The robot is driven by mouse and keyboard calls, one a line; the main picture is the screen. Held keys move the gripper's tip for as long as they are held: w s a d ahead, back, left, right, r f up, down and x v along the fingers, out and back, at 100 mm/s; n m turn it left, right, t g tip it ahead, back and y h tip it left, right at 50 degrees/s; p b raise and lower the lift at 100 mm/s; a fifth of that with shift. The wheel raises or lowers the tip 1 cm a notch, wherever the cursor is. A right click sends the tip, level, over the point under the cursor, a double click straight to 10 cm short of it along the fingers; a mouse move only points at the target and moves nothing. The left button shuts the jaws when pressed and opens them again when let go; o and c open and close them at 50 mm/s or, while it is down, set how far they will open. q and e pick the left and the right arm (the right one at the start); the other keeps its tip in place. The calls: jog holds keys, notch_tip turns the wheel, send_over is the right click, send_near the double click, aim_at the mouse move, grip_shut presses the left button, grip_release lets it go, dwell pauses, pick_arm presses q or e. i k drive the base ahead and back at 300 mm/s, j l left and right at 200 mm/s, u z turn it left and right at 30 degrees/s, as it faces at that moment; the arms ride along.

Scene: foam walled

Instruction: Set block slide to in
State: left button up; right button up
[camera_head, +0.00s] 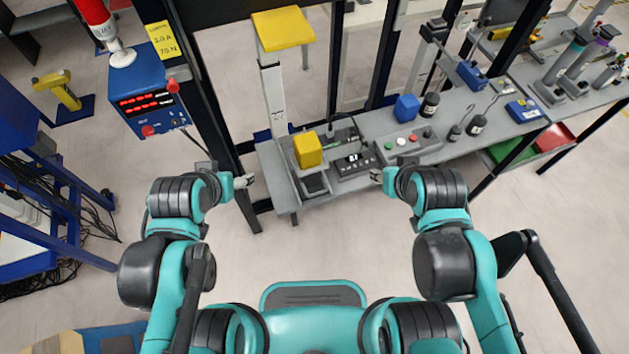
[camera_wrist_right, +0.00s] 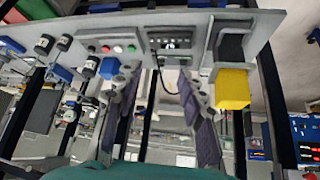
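A yellow block (camera_head: 308,149) stands at the left end of the grey bench, behind a black square pad (camera_head: 315,183). Which part is the block slide, and its setting, I cannot tell for sure. In the right wrist view the yellow block (camera_wrist_right: 232,90) is right of centre. My left gripper (camera_head: 244,181) is left of the bench, apart from the block; its fingers are too small to read. My right gripper (camera_head: 378,176) is at the bench's front, right of the block. In the right wrist view its fingers (camera_wrist_right: 162,105) are spread with nothing between them.
A small display box (camera_head: 354,164) and a button panel (camera_head: 408,143) sit right of the block. A blue block (camera_head: 407,107) and dark weights (camera_head: 476,124) are farther right. A dark post (camera_head: 215,110) rises near my left gripper. The floor before the bench is clear.

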aim_at(309, 183)
jog(key=j+z, duration=0.1)
jog(key=j, duration=0.65)
jog(key=k+j, duration=0.15)
jog(key=j, duration=0.6)
jog(key=i+z, duration=0.05)
